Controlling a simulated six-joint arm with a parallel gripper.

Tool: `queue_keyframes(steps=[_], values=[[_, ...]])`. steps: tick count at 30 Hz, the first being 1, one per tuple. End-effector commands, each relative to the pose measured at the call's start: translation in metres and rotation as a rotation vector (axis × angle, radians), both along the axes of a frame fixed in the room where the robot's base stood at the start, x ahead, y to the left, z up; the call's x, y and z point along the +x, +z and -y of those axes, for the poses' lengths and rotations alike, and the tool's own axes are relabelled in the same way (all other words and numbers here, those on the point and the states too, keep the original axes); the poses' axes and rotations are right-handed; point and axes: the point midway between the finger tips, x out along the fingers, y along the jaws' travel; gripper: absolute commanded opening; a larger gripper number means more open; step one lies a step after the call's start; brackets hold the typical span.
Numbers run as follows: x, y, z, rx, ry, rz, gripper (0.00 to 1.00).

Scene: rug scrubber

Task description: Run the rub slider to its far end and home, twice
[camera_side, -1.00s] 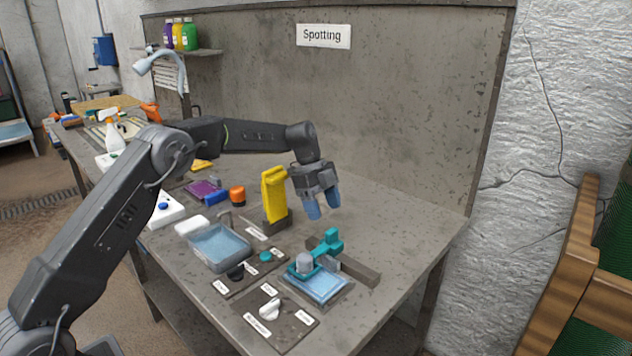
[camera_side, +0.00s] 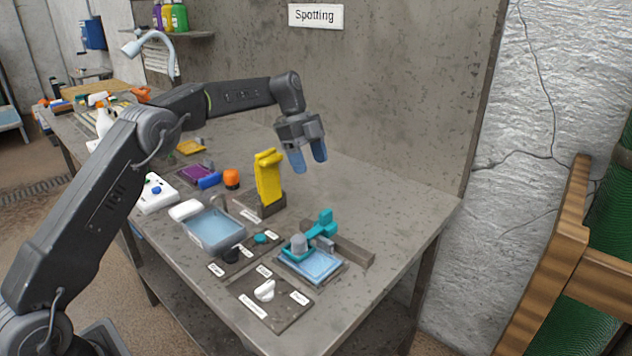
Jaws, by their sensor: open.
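The rub slider (camera_side: 321,224) is a teal piece with a grey knob (camera_side: 298,243), set over a light blue pad (camera_side: 315,265) near the table's front right. A dark grey rail (camera_side: 350,250) runs behind it. My gripper (camera_side: 308,160) is open and empty, its blue fingers pointing down. It hangs above the table, above and behind the slider, and touches nothing. Which end of its travel the slider stands at, I cannot tell.
A yellow upright thing (camera_side: 268,180) stands in a dark holder just left of my gripper. A blue-filled tray (camera_side: 213,232), a black knob (camera_side: 233,254) and a white dial (camera_side: 265,290) lie left and front of the slider. The table's back right is clear.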

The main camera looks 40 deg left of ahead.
Motion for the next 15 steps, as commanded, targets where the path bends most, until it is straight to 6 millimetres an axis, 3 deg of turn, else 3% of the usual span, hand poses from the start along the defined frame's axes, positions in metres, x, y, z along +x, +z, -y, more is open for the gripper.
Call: queue_keyframes(steps=[5, 15], values=[[-0.001, -0.021, 0.01, -0.001, -0.002, -0.005, 0.64], [-0.001, -0.085, 0.036, -0.001, -0.002, -0.005, 0.64]])
